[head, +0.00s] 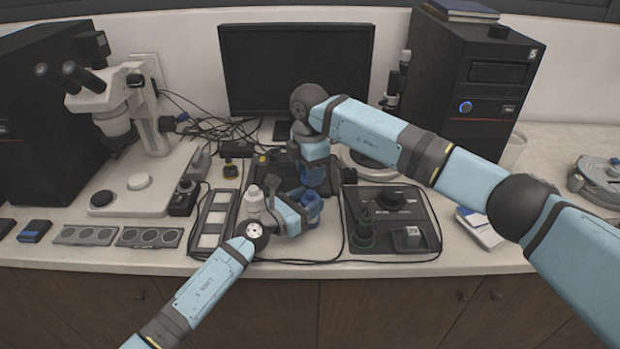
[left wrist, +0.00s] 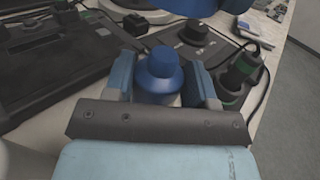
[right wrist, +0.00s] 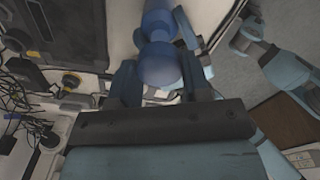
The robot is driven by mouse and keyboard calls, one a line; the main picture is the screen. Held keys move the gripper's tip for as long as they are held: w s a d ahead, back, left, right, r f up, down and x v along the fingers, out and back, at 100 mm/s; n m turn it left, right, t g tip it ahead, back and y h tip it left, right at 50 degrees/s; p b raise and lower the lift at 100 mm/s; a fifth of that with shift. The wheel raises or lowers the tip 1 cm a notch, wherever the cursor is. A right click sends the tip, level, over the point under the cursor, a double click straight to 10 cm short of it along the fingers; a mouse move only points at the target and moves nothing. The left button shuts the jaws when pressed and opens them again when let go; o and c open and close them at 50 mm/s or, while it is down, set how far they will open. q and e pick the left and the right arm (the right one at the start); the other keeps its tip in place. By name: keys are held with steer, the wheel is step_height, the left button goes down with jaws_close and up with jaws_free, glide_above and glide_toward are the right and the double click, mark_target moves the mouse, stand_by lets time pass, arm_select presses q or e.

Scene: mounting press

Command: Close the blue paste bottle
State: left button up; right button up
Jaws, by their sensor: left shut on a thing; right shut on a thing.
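The blue paste bottle (head: 313,210) stands upright near the front of the bench, its narrower top (left wrist: 160,66) showing in the left wrist view. My left gripper (head: 303,211) is shut on it, one finger on each side. My right gripper (head: 314,168) points down above the bottle and is shut on a dark blue cap (head: 312,178). The cap also shows between the fingers in the right wrist view (right wrist: 160,66), with the bottle (right wrist: 157,22) beyond it. The cap looks apart from the bottle. The bottle's lower part is partly hidden by my left fingers.
A white bottle (head: 254,200) stands close to the left of my left gripper. A monitor (head: 296,70) stands behind, and a microscope (head: 115,105) is at the left.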

mark_target(310, 193)
steer(key=shift+f, duration=1.15)
steer(key=shift+f, duration=0.85)
steer(key=shift+f, duration=0.35)
steer(key=shift+d+f, duration=0.1)
steer(key=shift+f, duration=0.2)
